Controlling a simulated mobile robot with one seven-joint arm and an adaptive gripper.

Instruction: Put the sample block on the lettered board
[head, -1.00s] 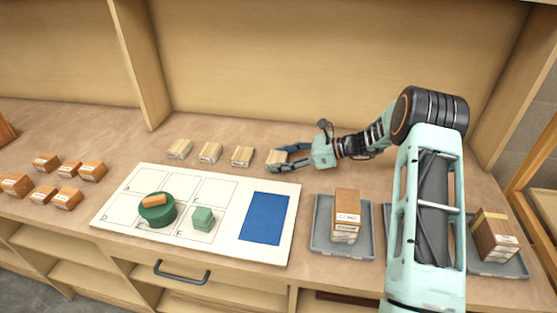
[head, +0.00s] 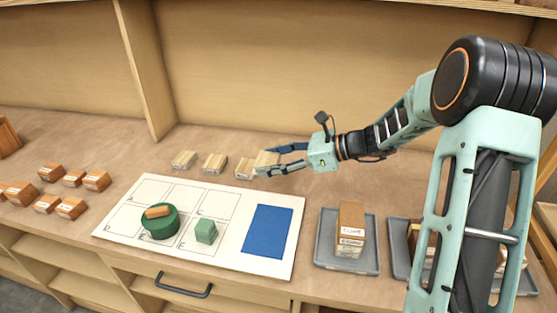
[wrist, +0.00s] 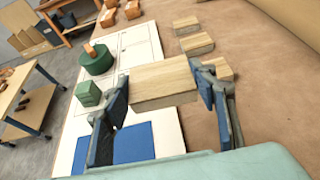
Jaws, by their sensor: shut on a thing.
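My gripper (head: 285,158) is shut on a pale wooden block (head: 266,159) at the back of the counter. In the wrist view this block (wrist: 163,82) sits between the two fingers of my gripper (wrist: 160,95). It seems slightly above the counter, close to the rightmost block of the pale row. The white lettered board (head: 228,257) lies in front and to the left, with outlined lettered cells and a blue rectangle (head: 268,231) at its right. A green round piece (head: 160,226) with an orange block (head: 158,211) on it and a green block (head: 205,231) stand on the board.
Several pale blocks (head: 214,162) stand in a row behind the board. Several orange-brown blocks (head: 73,178) stand at the left. A grey tray (head: 335,261) with stacked blocks (head: 350,229) is right of the board. The board's back-row cells look empty.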

